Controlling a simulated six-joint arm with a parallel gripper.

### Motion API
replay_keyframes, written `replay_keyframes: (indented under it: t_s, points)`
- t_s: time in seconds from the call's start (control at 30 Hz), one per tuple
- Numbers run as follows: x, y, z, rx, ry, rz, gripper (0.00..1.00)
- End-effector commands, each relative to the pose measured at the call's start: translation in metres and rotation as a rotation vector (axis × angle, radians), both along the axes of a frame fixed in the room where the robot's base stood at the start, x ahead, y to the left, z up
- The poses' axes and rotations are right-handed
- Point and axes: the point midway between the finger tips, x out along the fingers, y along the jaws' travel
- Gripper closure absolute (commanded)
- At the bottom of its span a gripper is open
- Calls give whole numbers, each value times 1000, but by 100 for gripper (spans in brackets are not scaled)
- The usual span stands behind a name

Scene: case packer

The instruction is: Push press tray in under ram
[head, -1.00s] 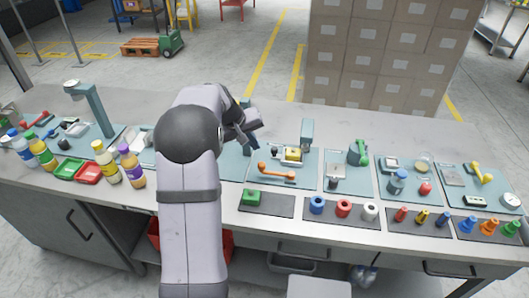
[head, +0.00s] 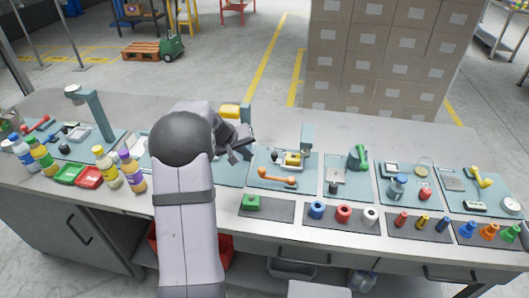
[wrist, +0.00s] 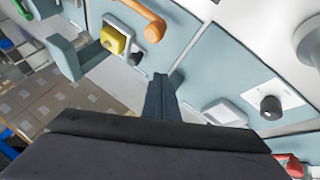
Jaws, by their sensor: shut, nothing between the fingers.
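The teal press post (head: 307,138) stands on a light-blue panel right of my gripper. A yellow block (head: 292,160) sits on a pale tray-like base at its foot; I cannot tell exactly how far under the ram it lies. In the wrist view, the yellow block (wrist: 113,40) has a dark knob (wrist: 135,59) next to it, beside the teal press arm (wrist: 68,55). My gripper (head: 248,157) is shut and empty, left of the press and apart from it. Its fingers also show in the wrist view (wrist: 161,88), over the panels.
An orange lever (head: 278,177) lies in front of the press. A green block (head: 252,201) sits on a dark mat nearer the front edge. Another yellow-topped item (head: 229,111) stands behind my arm. A white-plated knob (wrist: 270,105) shows in the wrist view.

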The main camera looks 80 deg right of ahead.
Motion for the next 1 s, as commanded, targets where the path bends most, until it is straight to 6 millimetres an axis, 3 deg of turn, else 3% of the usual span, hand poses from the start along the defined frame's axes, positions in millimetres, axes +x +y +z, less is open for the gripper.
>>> replay_keyframes:
  t_s: [0.3, 0.6, 1.0]
  points:
    - [-13, -27, -40, 2, 0, -1, 100]
    - [-42, -42, -41, 1, 0, -1, 100]
    - [-48, -46, -43, -1, 0, 0, 100]
